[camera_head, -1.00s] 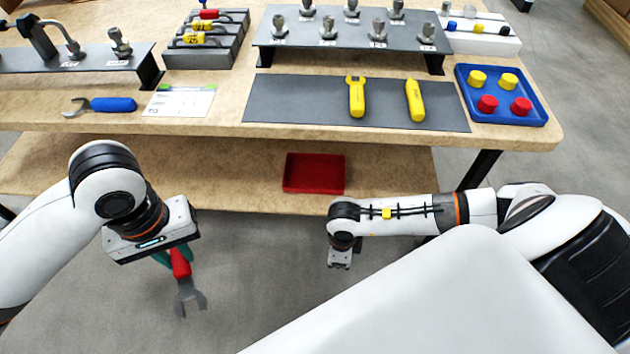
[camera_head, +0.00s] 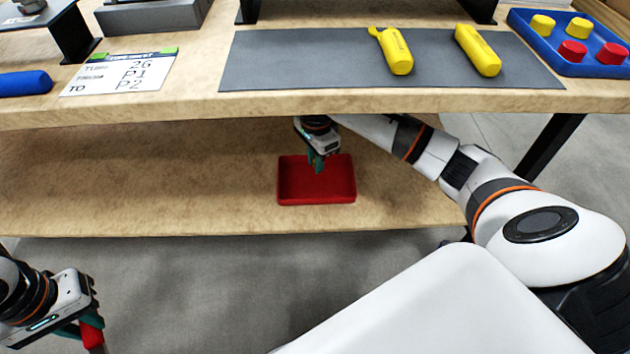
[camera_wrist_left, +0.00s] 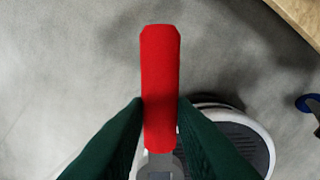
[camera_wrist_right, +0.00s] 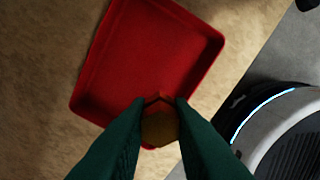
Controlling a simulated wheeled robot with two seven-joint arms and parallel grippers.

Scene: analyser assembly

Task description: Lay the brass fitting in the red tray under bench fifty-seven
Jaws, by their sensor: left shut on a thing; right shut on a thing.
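The red tray (camera_head: 290,184) lies on the lower shelf of the bench, and it also fills much of the right wrist view (camera_wrist_right: 120,60). My right gripper (camera_head: 318,163) is under the bench top, over the back part of the tray. In the right wrist view its green fingers are shut on the brass fitting (camera_wrist_right: 158,126), a dark, yellowish six-sided piece seen over the tray's near edge. In the head view the fitting cannot be made out. My left gripper (camera_head: 83,326) is shut on the red handle of a wrench (camera_wrist_left: 160,75), off the bench at lower left.
The bench top (camera_head: 190,106) overhangs the lower shelf (camera_head: 140,180), which is clear around the tray. On top are a grey mat with two yellow tools (camera_head: 478,50), a label card (camera_head: 120,73), a blue-handled tool (camera_head: 25,83) and a blue tray with coloured pegs (camera_head: 520,25).

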